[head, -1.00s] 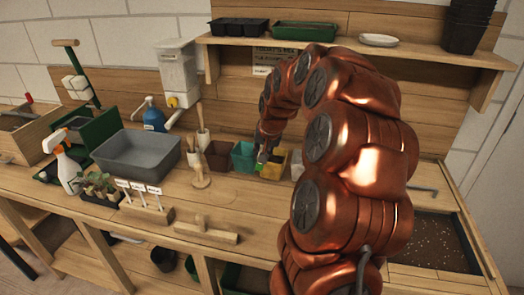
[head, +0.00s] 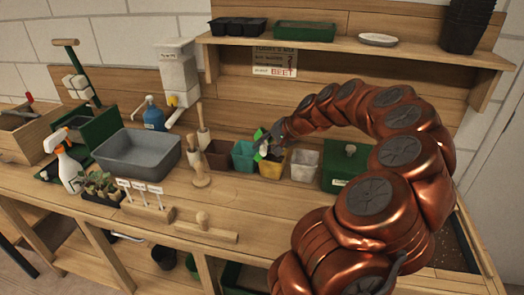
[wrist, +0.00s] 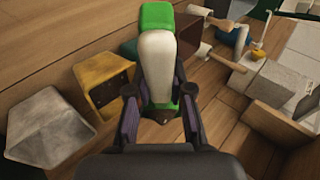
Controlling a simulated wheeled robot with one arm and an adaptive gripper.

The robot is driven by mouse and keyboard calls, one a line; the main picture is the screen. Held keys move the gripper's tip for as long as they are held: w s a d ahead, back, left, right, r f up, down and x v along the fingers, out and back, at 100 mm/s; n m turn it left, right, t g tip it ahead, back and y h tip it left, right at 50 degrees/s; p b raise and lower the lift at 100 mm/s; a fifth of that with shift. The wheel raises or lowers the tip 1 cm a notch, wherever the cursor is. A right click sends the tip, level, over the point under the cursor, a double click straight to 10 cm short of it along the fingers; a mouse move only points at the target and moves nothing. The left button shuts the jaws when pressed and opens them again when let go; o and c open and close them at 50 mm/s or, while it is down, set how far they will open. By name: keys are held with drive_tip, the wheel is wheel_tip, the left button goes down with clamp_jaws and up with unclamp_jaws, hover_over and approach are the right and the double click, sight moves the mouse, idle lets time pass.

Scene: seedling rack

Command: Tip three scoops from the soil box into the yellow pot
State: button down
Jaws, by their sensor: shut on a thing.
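My gripper (head: 272,142) is shut on a scoop with a cream handle (wrist: 156,70) and green parts (wrist: 158,17). It holds the scoop above the yellow pot (head: 271,168), near the pot's left rim. In the wrist view the yellow pot (wrist: 101,85) lies just left of my fingers, with something dark at its mouth. I cannot see whether the scoop holds soil. The soil box (head: 452,248) is sunk in the bench at the right, and my arm hides much of it.
A teal pot (head: 243,156) and a brown pot (head: 218,155) stand left of the yellow pot; a whitish pot (head: 304,164) stands right. A green box (head: 342,163) is farther right. A grey basin (head: 138,154) and wooden tools stand left. A shelf (head: 350,49) runs overhead.

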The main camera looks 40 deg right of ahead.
drive_tip(key=shift+d+r+m+t+y+b, duration=0.1)
drive_tip(key=shift+d+m+t+y+b, duration=0.1)
drive_tip(key=shift+m+t+y+b, duration=0.3)
drive_tip(key=shift+d+r+m+t+y+b, duration=0.1)
drive_tip(key=shift+d+m+t+y+b, duration=0.1)
drive_tip(key=shift+m+t+y+b, duration=0.3)
drive_tip(key=shift+s+d+f+t+b, duration=0.1)
drive_tip(key=shift+t+b, duration=0.4)
drive_tip(key=shift+b, duration=0.25)
drive_tip(key=shift+d+r+m+t+y+b, duration=0.1)
drive_tip(key=shift+r+m+t+y+b, duration=0.25)
drive_tip(key=shift+b, duration=0.65)
drive_tip(key=shift+r+t, duration=0.1)
drive_tip(key=shift+t, duration=0.15)
